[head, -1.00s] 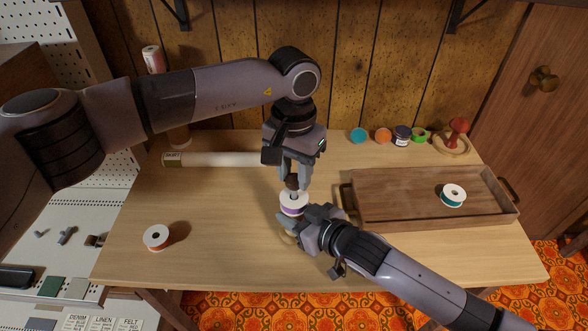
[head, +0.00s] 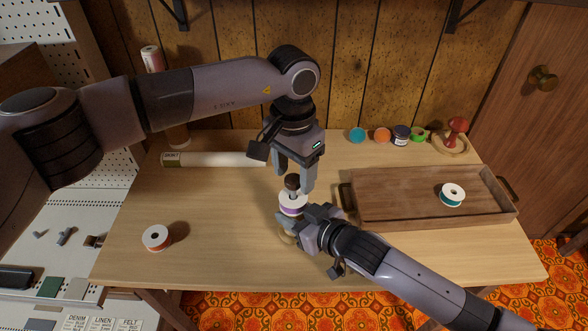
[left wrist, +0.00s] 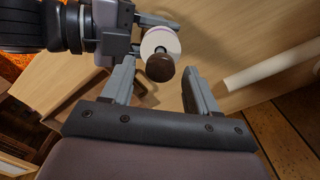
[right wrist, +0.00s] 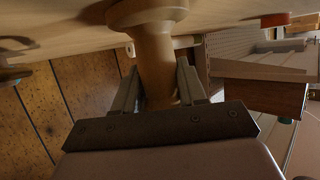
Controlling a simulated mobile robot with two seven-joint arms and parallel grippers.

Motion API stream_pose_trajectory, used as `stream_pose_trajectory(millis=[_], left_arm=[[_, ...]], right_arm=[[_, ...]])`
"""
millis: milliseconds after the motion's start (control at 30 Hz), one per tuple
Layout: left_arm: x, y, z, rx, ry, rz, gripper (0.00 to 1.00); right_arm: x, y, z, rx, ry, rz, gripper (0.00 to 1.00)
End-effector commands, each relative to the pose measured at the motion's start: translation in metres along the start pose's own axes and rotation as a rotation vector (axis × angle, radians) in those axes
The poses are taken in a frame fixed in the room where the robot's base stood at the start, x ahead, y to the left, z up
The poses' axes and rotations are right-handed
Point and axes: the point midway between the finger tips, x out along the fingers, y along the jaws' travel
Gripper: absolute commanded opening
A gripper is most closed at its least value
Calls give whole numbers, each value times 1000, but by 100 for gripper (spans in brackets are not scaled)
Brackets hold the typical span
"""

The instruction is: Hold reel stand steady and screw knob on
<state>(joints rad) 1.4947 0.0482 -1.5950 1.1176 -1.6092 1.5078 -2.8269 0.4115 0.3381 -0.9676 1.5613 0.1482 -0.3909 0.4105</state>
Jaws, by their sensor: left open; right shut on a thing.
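The wooden reel stand (head: 286,236) stands on the table near its front middle, carrying a white spool with purple thread (head: 293,204). The dark brown knob (head: 292,182) sits at the top, above the spool; its thread is hidden. My left gripper (head: 294,185) is open above the stand, its fingers on either side of the knob and apart from it. The left wrist view also shows the knob (left wrist: 160,68) between the spread fingers. My right gripper (head: 298,229) is shut on the stand's post, which shows between its fingers in the right wrist view (right wrist: 155,65).
A wooden tray (head: 400,219) with a teal spool (head: 452,195) lies to the right. A red spool (head: 157,238) stands at front left. A pale roll (head: 215,160) lies behind. Small jars and a red pincushion piece (head: 457,128) line the back right.

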Motion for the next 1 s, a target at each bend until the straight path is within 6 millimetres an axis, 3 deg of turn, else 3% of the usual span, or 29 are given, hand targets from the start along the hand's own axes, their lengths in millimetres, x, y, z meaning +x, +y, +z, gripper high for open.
stream_pose_trajectory(millis=[367,767,1000], left_arm=[[-42,0,0,-1,2,-1,59],[-43,0,0,-32,0,0,55],[-45,0,0,-303,0,1,55]], right_arm=[[0,0,-1,0,2,0,0],[0,0,-1,0,2,0,0],[0,0,-1,0,2,0,0]])
